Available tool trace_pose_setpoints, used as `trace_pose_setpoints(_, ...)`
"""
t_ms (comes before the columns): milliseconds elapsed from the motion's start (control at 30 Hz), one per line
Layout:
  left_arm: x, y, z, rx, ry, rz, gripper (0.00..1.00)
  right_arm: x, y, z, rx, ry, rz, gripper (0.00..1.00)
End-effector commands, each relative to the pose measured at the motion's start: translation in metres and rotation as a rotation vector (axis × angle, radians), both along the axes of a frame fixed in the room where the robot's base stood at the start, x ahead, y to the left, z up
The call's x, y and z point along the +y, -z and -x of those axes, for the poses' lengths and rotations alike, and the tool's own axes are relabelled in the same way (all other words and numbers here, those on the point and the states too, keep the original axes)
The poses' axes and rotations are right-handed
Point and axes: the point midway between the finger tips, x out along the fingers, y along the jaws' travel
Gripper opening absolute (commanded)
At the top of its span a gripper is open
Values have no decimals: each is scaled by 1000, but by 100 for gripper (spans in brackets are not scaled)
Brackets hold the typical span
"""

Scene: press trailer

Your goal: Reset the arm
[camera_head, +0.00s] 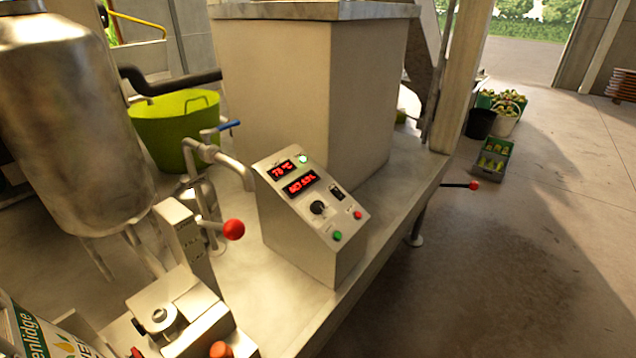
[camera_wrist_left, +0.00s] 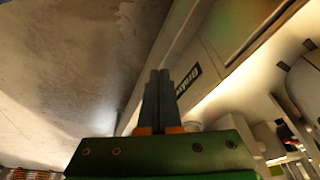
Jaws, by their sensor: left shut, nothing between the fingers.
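My left gripper (camera_wrist_left: 159,75) shows in the left wrist view, with its two dark fingers together and nothing between them. Its green body with orange finger bases fills the bottom of that view. A pale panel edge with a dark label (camera_wrist_left: 188,80) is behind the fingers; I cannot tell the distance, and I see no contact. Neither arm shows in the head view. My right gripper is in no view.
The head view shows a control box (camera_head: 310,215) with red displays on a metal platform, a steel tank (camera_head: 70,130), a red-knobbed lever (camera_head: 233,229) and a green tub (camera_head: 170,130). Crates (camera_head: 490,160) stand on the floor at right. The floor (camera_head: 530,270) at lower right is clear.

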Motion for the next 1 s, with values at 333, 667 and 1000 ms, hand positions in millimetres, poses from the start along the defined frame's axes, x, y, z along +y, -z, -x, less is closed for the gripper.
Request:
trace_pose_setpoints(333, -2, 139, 6, 77, 26, -9, 0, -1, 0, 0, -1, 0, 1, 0)
trace_pose_setpoints(667, 15, 259, 113, 184, 53, -23, 0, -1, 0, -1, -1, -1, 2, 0)
trace_pose_setpoints(1000, 20, 268, 138, 198, 59, -26, 0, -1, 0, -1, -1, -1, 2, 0)
